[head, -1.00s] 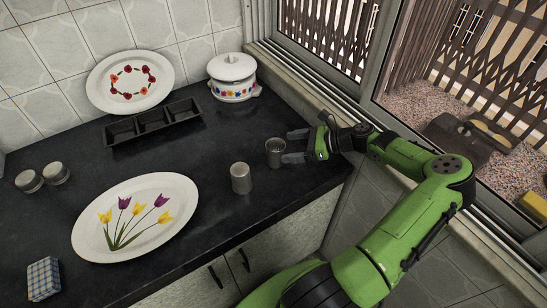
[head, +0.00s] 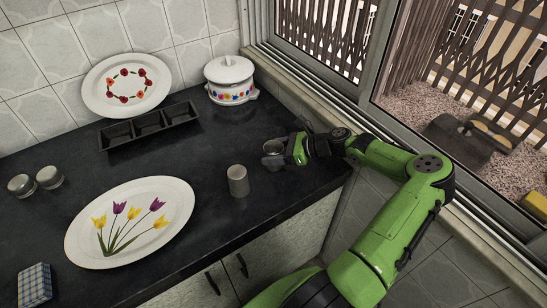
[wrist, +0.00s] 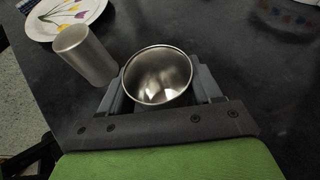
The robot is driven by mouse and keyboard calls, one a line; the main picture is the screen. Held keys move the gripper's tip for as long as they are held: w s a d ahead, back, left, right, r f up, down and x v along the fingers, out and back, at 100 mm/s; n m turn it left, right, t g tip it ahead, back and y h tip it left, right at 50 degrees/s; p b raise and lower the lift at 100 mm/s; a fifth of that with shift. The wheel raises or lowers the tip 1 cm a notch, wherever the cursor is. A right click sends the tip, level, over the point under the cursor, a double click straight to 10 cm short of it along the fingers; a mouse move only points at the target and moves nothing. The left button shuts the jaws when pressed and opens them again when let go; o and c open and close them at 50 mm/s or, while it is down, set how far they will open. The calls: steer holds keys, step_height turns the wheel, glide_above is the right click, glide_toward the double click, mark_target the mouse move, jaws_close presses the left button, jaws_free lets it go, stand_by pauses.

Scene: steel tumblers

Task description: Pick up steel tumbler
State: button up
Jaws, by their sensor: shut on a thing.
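One steel tumbler (head: 273,146) is at the right part of the dark counter, partly hidden by my gripper (head: 277,157). In the wrist view this tumbler (wrist: 158,72) is between the two grey fingers, its open mouth facing the camera. My gripper (wrist: 160,88) is shut on it, one finger on each side. I cannot tell whether its base touches the counter. A second steel tumbler (head: 238,181) stands to the left and nearer the counter's front edge. It also shows in the wrist view (wrist: 85,53), left of the held one and apart from it.
An oval tulip plate (head: 130,222) lies to the left. A black divided tray (head: 150,131), a floral plate (head: 128,86) and a lidded white pot (head: 231,80) are at the back. The window sill (head: 300,112) runs close on the right. Counter between pot and tumblers is clear.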

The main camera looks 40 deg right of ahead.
step_height(320, 180, up, 10)
steer(key=p, duration=0.3)
